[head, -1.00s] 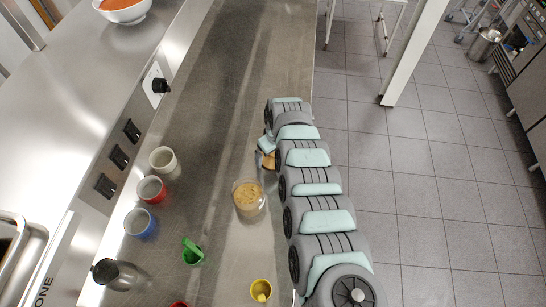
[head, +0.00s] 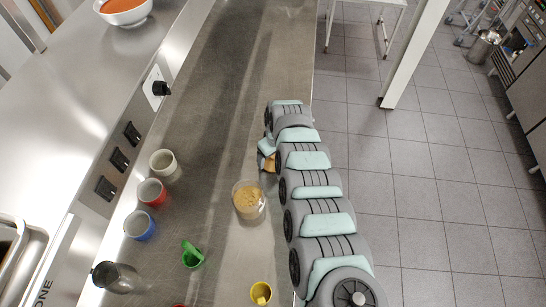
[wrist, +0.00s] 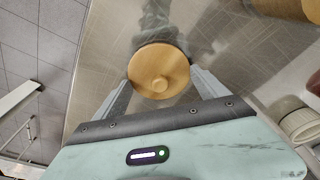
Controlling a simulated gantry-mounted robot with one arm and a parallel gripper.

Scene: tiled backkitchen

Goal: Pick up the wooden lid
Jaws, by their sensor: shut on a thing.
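The wooden lid (wrist: 158,66) is a round, light-brown disc with a small knob, seen in the wrist view between the two fingers of my gripper (wrist: 162,80). The fingers are shut on it, one at each side. In the head view only a small part of the lid (head: 268,163) shows beside my arm, near the right edge of the steel counter (head: 225,110). My arm hides most of it and most of my gripper. I cannot tell whether the lid touches the counter.
A clear jar with tan contents (head: 248,198) stands close by. The far counter is clear.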

